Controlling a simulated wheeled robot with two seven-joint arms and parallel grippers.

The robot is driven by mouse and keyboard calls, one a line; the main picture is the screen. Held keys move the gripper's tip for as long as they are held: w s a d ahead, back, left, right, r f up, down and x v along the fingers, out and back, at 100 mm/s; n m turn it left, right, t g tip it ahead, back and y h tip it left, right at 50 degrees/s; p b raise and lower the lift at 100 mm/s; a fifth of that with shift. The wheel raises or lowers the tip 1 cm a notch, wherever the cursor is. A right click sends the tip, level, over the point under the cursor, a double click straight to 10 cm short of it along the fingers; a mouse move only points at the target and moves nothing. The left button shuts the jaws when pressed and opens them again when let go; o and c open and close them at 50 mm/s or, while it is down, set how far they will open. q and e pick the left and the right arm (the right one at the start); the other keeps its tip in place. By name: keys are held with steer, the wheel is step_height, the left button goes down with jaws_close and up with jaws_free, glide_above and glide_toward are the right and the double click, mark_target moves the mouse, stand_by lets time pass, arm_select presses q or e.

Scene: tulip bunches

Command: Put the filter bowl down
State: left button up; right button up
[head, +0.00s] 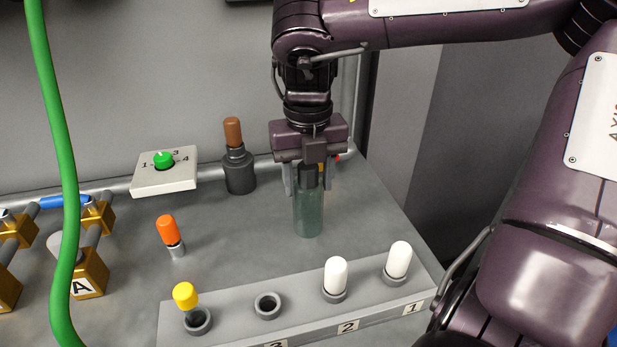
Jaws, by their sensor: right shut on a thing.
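The filter bowl looks to be the clear greenish cylinder (308,213) with a dark top, upright below my right gripper (309,180). My right gripper comes down from above and is shut on its dark upper part, with a finger on each side. I cannot tell whether the bowl's bottom touches the grey bench top or hangs just above it. My left gripper is not in view.
A grey rack (375,307) with numbered holes runs along the front, holding white-capped and yellow-capped pieces; one hole (268,304) is empty. An orange-capped piece (170,235), a brown-topped dark piece (237,160) and a green dial plate (164,170) stand left. A green hose (55,150) hangs far left.

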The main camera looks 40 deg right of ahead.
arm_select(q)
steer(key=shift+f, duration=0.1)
arm_select(e)
steer(key=shift+f, duration=0.2)
steer(key=o, duration=1)
steer(key=shift+c, duration=0.2)
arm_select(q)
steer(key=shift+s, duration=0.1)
arm_select(e)
steer(key=shift+r, duration=0.1)
steer(key=shift+r, duration=0.15)
step_height(320, 180, up, 11)
steer(key=p, duration=0.2)
steer(key=shift+p, duration=0.35)
steer(key=shift+r, duration=0.5)
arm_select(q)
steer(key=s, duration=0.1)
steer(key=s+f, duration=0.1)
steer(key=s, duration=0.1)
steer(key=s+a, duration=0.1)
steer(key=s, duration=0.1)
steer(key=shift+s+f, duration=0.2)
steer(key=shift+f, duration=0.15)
